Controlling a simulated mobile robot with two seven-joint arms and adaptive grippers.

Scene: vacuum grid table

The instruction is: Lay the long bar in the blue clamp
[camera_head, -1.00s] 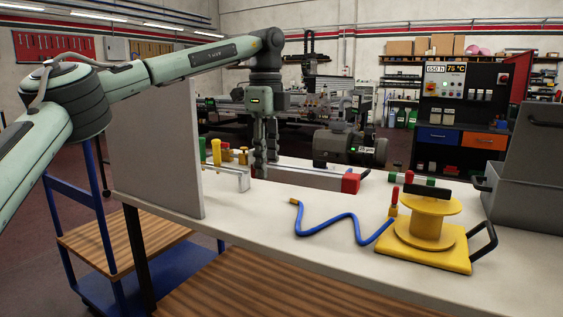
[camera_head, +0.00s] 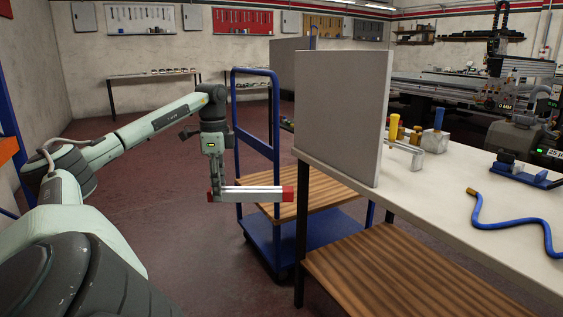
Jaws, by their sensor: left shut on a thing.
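My left gripper (camera_head: 216,184) points down and is shut on the long bar (camera_head: 250,194), a silver bar with red ends. It grips near the bar's left end and holds it level in the air, left of the table and in front of the trolley. A grey block with an upright blue handle (camera_head: 439,118) stands on the table, behind the yellow-handled clamp (camera_head: 394,128). A low blue fixture (camera_head: 522,176) lies further right. I cannot tell for certain which of these is the blue clamp. My right gripper is not in view.
An upright grey panel (camera_head: 342,115) stands at the left end of the white table (camera_head: 430,212), between the bar and the clamps. A blue hose (camera_head: 510,223) lies on the table.

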